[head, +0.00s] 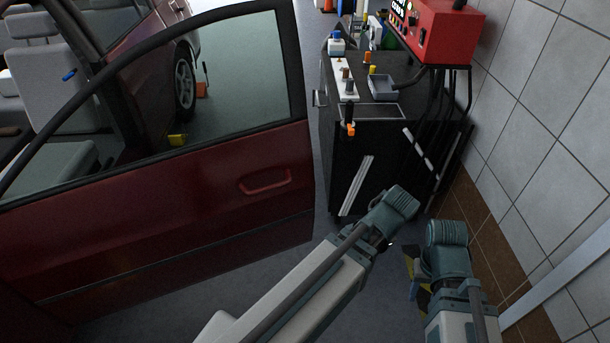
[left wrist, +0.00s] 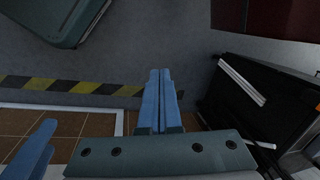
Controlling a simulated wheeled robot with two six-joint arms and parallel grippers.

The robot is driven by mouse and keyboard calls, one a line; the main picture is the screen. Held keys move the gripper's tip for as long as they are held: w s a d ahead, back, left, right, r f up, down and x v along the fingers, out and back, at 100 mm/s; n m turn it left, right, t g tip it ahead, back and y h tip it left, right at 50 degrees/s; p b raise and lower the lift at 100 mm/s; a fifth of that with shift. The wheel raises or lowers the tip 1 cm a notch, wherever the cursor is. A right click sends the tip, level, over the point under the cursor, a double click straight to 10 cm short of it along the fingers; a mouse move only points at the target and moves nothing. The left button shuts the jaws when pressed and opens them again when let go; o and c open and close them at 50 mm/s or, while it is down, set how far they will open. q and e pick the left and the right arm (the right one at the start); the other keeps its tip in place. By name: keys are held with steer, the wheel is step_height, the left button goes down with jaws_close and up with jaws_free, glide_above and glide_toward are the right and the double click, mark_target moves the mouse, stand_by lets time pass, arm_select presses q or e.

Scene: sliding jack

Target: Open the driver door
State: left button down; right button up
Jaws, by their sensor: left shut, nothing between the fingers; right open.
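The dark red driver door (head: 150,225) stands swung out from the car, with its window frame and glass in the left half of the head view. Its red handle (head: 265,181) is near the door's free right edge, and no gripper touches it. My left gripper (left wrist: 160,102) has its blue fingers together, empty, over the floor in the left wrist view. It is mostly hidden behind my arm in the head view. My right gripper (head: 415,282) hangs low at the lower right, well apart from the door, open and partly hidden by its wrist.
A black tool cart (head: 380,150) stands just right of the door's edge, with a red machine (head: 435,30) above it. A tiled wall (head: 545,130) closes off the right side. A yellow-black floor stripe (left wrist: 70,86) crosses the left wrist view.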

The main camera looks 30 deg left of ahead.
arm_select(q)
steer(key=w+a+f+m+t+y+b, duration=0.2)
steer(key=w+a+m+b, duration=0.1)
steer(key=w+a+m, duration=0.6)
steer(key=m+t+y+b, duration=0.2)
steer(key=m+y+b, duration=0.1)
steer(key=m+b, duration=0.6)
glide_toward(301, 176)
step_height(301, 176, down, 4)
steer(key=w+a+n, duration=0.1)
steer(key=w+a, duration=0.1)
steer(key=shift+w+a+f+b, duration=0.2)
steer(key=shift+a+b, duration=0.2)
steer(key=shift+a, duration=0.25)
